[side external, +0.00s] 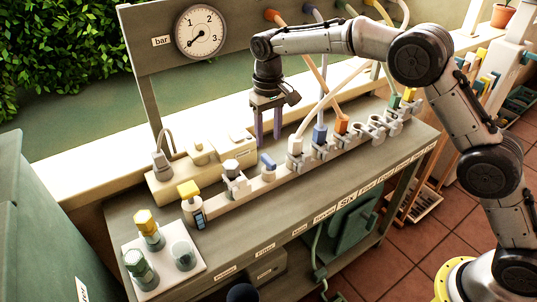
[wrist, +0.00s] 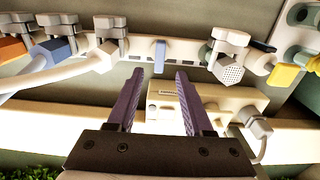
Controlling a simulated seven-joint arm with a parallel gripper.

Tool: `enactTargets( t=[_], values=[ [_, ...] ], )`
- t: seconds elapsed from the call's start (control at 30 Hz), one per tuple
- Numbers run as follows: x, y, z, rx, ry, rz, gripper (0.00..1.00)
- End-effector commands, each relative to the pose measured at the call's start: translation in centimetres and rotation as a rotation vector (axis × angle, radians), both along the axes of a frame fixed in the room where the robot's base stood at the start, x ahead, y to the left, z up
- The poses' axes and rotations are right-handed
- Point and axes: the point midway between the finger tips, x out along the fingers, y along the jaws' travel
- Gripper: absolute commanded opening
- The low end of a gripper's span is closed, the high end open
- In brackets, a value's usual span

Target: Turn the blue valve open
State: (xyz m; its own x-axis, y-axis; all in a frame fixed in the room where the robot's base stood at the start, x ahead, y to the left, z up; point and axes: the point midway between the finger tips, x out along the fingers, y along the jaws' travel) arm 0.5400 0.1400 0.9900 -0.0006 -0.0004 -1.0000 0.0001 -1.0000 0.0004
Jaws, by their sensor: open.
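The blue valve (side external: 267,163) is a small blue lever on a white rail (side external: 252,186) along the bench. In the wrist view, its blue handle (wrist: 159,55) stands upright in the picture, just beyond the gap between my fingertips. My gripper (side external: 267,139) hangs above and behind the rail, fingers pointing down. Its two purple fingers (wrist: 159,76) are spread apart with nothing between them. No contact with the valve shows.
Hose connectors, including a blue one (side external: 319,133) and an orange one (side external: 341,123), sit right of the valve. A grey-white fitting (side external: 235,178) is on its left. A beige box (side external: 200,165) lies behind the rail. A pressure gauge (side external: 200,32) hangs at the back.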

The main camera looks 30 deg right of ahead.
Motion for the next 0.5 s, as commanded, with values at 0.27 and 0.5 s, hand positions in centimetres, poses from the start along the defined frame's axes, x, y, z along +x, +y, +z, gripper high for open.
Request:
enactTargets(
  t=[0.27, 0.5],
  values=[
    [-0.1, 0.0, -5.0, -0.001, 0.002, -0.001, 0.51],
    [0.0, 0.0, -7.0, 0.0, 0.0, -0.001, 0.51]
  ],
)
